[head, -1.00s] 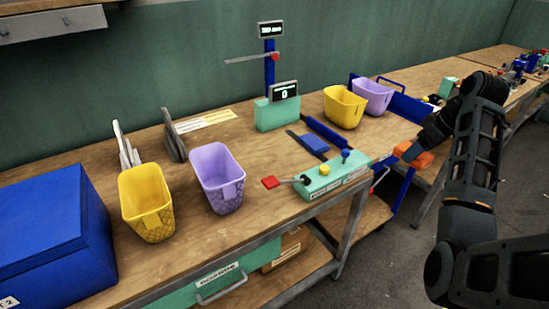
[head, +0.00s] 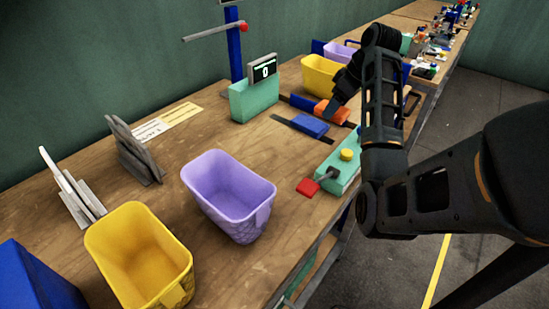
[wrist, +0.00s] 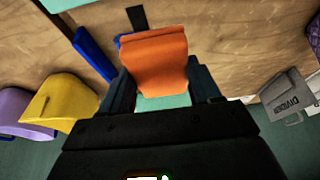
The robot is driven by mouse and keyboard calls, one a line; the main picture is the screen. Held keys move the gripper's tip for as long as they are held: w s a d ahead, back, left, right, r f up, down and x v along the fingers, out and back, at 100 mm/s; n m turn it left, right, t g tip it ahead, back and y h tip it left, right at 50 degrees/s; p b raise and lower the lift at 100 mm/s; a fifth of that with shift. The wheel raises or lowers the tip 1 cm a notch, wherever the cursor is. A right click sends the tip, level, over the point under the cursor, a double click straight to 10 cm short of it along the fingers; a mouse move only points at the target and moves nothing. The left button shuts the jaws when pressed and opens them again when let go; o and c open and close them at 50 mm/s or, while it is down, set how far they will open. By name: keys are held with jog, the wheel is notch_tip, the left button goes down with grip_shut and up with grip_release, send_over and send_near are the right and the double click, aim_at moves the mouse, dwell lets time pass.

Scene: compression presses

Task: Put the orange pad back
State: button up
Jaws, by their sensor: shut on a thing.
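The orange pad (head: 332,112) is over the wooden table beside the blue pad (head: 309,125), on its far right side. I cannot tell whether it touches the surface below. In the wrist view the orange pad (wrist: 155,65) sits between the two dark fingers of my gripper (wrist: 165,95). My gripper (head: 338,100) is shut on it and reaches down from the right. The blue pad lies on a dark strip (head: 288,122).
A green display box (head: 254,100) stands behind the pads. A green control box (head: 345,167) with a yellow knob and red-ended lever is in front. A yellow bin (head: 321,76) stands behind my gripper. A purple bin (head: 228,195) and another yellow bin (head: 140,255) stand at the front left.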

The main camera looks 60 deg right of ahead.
jog(key=w+a+f+b, duration=0.1)
jog(key=w+a+f, duration=0.1)
jog(key=a, duration=0.1)
jog(key=w+a+f, duration=0.3)
jog(key=w+a+f+b, duration=0.1)
jog(key=w+a+f, duration=0.1)
jog(key=w, duration=0.1)
jog(key=shift+w+a+f+b, duration=0.2)
jog(key=shift+a+f+b, duration=0.1)
jog(key=shift+a, duration=0.1)
jog(key=shift+f, duration=2.05)
jog(key=shift+f, duration=0.1)
jog(key=o, duration=1.1)
jog(key=shift+p+v, duration=2)
jog(key=shift+v, duration=4.15)
jog(key=shift+w, duration=0.1)
